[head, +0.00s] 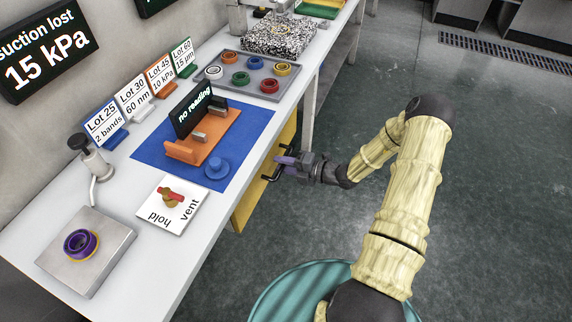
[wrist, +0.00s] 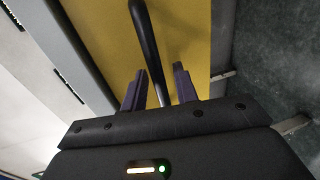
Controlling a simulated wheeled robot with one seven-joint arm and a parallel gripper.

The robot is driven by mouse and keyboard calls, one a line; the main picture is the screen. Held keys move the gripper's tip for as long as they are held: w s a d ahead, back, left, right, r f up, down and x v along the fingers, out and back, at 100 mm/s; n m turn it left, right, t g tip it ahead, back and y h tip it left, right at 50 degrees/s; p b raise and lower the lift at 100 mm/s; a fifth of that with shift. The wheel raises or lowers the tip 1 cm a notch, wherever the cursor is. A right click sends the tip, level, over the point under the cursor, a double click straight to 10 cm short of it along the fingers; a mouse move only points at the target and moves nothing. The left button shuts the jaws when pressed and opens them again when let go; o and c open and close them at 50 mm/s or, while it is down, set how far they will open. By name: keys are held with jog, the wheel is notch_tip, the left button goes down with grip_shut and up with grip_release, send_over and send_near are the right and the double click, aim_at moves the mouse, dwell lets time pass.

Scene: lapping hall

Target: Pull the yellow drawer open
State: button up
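The yellow drawer (head: 244,208) sits under the edge of the white bench, its front facing the aisle; it looks closed. In the wrist view its yellow front (wrist: 195,35) fills the upper middle. A black bar handle (wrist: 148,40) stands off this front and also shows in the head view (head: 268,178). My gripper (head: 281,165) is at the handle. In the wrist view its two purple fingers (wrist: 158,84) are on either side of the bar, with gaps visible, so it looks open around the handle and not clamped.
The white bench (head: 150,268) carries a blue mat (head: 150,150) with an orange fixture (head: 205,145), a grey tray (head: 232,62) of coloured rings, a vent/hold card (head: 160,207) and a metal plate (head: 60,265). The green floor (head: 480,180) on the aisle side is clear.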

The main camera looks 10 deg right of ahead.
grip_shut()
jog(key=shift+d, duration=0.25)
jog(key=shift+a, duration=0.1)
jog(key=f+p+v, duration=0.2)
jog(key=v, duration=0.9)
jog(key=f+p+v, duration=0.2)
jog(key=p+v, duration=0.1)
jog(key=v, duration=0.9)
jog(key=shift+s+d+f, duration=0.4)
jog(key=shift+d+f, duration=0.05)
